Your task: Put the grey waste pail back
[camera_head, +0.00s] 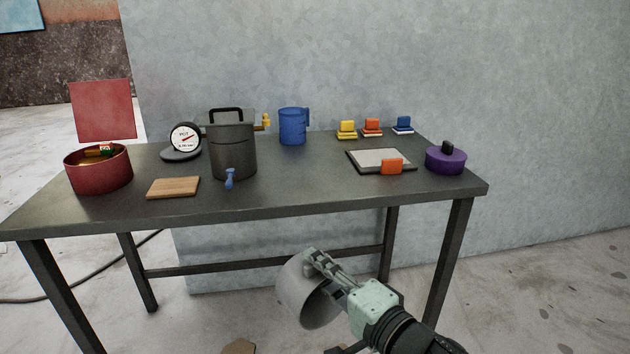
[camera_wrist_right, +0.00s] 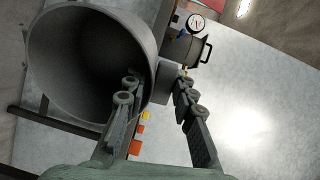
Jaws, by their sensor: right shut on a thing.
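The grey waste pail (camera_head: 298,291) hangs in front of the table, below the tabletop's height in the picture, and is tilted. My right gripper (camera_head: 314,262) is shut on its wall near the rim. In the right wrist view the pail (camera_wrist_right: 150,30) shows its open mouth and looks empty, though its inside is dark. There one finger of the right gripper (camera_wrist_right: 155,88) overlaps the mouth and the other is outside the wall. My left gripper is not in view.
The dark table (camera_head: 300,200) holds a red pot (camera_head: 98,172), wooden board (camera_head: 173,188), dark pot (camera_head: 234,155), dial scale (camera_head: 186,138), blue jug (camera_head: 293,126), framed tray (camera_head: 365,160) and purple lidded pot (camera_head: 446,162). Table legs stand close to the pail. A brown object (camera_head: 239,347) lies on the floor.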

